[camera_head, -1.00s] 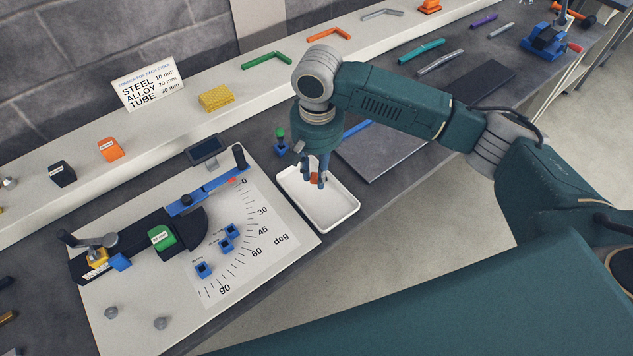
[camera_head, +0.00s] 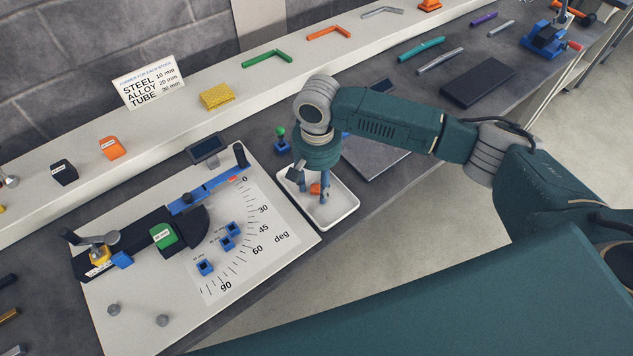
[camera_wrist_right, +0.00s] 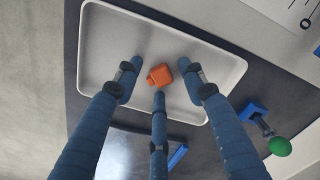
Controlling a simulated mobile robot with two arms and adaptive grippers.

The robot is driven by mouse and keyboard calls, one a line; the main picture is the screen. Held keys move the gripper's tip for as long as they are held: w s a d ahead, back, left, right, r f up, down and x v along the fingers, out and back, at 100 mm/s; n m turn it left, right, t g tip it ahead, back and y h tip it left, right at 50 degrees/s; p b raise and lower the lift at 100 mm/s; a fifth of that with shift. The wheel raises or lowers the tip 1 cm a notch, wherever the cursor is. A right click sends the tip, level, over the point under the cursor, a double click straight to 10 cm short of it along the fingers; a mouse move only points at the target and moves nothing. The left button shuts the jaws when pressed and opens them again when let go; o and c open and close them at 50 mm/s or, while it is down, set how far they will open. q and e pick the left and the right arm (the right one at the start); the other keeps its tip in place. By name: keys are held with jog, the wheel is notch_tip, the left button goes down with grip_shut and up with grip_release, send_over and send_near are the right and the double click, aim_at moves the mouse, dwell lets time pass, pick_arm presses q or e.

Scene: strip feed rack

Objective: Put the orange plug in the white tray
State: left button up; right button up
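The orange plug (camera_head: 315,188) is small and blocky, and lies within the white tray (camera_head: 345,213). It also shows in the right wrist view (camera_wrist_right: 162,75), over the bare white floor of the tray (camera_wrist_right: 110,45). My right gripper (camera_head: 314,194) points down into the tray with its three blue fingers around the plug. In the wrist view the fingers are spread, with a gap between the plug and the left fingertip; the right fingertip is close to the plug, and contact there cannot be told. My left gripper is out of view.
A white angle board (camera_head: 215,275) with blue and black parts lies left of the tray. A green-knobbed blue piece (camera_head: 282,141) stands behind the tray. A grey plate (camera_head: 375,162) lies to its right. A pale shelf with formers runs along the wall.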

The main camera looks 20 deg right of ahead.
aim_at(317, 188)
jog(key=shift+r, duration=0.25)
notch_tip(317, 188, up, 12)
jog(key=b, duration=0.2)
jog(key=shift+s+f, duration=0.1)
jog(key=shift+f, duration=0.05)
dwell(0.5)
